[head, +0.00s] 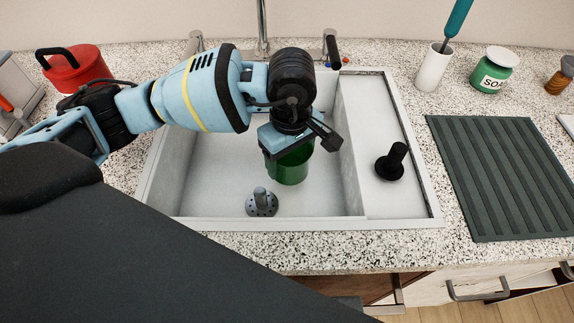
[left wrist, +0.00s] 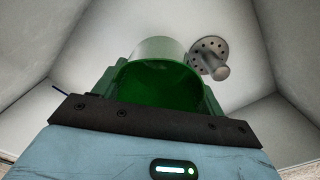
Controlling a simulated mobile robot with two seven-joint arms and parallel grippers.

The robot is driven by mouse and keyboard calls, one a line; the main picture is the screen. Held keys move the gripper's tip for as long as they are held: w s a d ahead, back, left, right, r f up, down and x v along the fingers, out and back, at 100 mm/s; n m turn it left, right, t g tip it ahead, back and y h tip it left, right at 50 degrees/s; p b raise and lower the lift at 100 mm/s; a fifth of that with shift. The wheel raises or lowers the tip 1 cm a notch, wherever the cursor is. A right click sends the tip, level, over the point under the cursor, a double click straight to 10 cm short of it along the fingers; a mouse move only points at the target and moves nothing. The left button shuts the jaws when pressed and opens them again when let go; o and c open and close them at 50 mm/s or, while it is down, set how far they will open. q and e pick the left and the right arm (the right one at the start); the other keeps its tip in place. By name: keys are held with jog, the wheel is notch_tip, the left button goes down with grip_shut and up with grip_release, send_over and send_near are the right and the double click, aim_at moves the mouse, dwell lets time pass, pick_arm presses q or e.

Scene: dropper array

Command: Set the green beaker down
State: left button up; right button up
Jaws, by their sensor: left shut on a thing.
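The green beaker (head: 290,167) is in the sink basin area in the head view, under my left gripper (head: 290,143). My left gripper is shut on the beaker, and the arm and wrist hide its upper part. In the left wrist view the beaker (left wrist: 160,78) sits between the green fingers of my left gripper (left wrist: 155,85), its opening toward the camera. I cannot tell whether the beaker's base touches the basin floor. My right gripper is not in view.
The sink (head: 205,205) has a grey strainer plug (head: 262,203) near the beaker and a black stopper (head: 391,162) on its right ledge. A red container (head: 77,68), ribbed mat (head: 500,175), white cup (head: 433,70) and soap jar (head: 492,72) stand around it.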

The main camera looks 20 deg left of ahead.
pick_arm(q)
jog(key=shift+f, duration=2.2)
jog(key=shift+f, duration=0.1)
jog(key=o, duration=1.1)
jog(key=shift+r, duration=0.5)
notch_tip(320, 180, up, 11)
jog(key=shift+r, duration=0.15)
